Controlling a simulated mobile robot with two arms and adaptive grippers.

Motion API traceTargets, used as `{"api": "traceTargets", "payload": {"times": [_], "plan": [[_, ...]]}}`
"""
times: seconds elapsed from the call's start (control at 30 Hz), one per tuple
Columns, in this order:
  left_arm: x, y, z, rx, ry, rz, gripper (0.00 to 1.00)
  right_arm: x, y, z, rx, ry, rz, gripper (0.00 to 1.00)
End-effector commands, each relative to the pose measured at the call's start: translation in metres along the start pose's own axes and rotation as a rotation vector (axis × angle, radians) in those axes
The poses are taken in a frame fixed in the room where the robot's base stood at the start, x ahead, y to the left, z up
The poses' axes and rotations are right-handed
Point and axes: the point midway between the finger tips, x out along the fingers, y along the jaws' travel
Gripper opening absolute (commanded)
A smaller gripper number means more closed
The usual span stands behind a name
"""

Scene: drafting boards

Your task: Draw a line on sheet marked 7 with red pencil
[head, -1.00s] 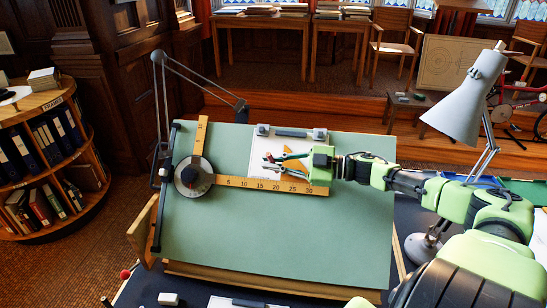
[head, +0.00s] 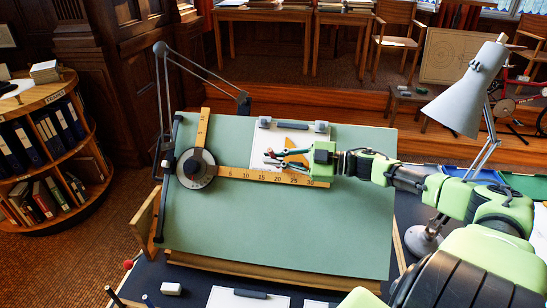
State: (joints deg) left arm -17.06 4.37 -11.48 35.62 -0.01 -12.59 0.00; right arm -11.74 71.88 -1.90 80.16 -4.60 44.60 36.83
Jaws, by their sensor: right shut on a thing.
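A white sheet (head: 262,139) lies on the tilted green drafting board (head: 290,225), under a clip bar at its top edge. I cannot read any number on it. My right gripper (head: 275,157) reaches over the sheet from the right, just above the long ruler. It is shut on a thin thing, seemingly the red pencil (head: 271,152), of which only a small reddish bit shows. I cannot tell whether its tip touches the paper. My left gripper is not in view.
The drafting arm's ruler (head: 235,173) and dark round head (head: 196,168) lie on the board. A grey lamp (head: 470,90) stands at right. Another clipped sheet (head: 225,299) and a white block (head: 171,288) are in front.

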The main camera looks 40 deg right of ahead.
Motion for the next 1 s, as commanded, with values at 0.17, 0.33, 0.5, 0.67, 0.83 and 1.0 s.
{"api": "traceTargets", "payload": {"times": [0.17,0.33,0.5,0.67,0.83,1.0], "plan": [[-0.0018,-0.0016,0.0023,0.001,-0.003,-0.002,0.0,0.0001,0.0001,-0.0001,0.0,0.0,0.0,0.0],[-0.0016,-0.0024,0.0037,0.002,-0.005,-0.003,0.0,0.0002,0.0,0.0,0.0,0.0,0.0,0.0],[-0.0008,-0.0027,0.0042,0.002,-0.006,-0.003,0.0,0.0003,-0.0001,0.0005,0.0,0.0,0.0,0.0],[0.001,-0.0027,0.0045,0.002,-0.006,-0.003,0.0,0.0004,0.0,0.0015,-0.001,0.0,0.0,0.0],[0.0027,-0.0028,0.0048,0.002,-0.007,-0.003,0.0,0.0006,0.0003,0.0024,-0.001,0.0,0.0,0.0],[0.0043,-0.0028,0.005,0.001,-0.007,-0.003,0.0,0.0007,0.0005,0.0034,-0.001,0.001,0.0,0.0]]}}
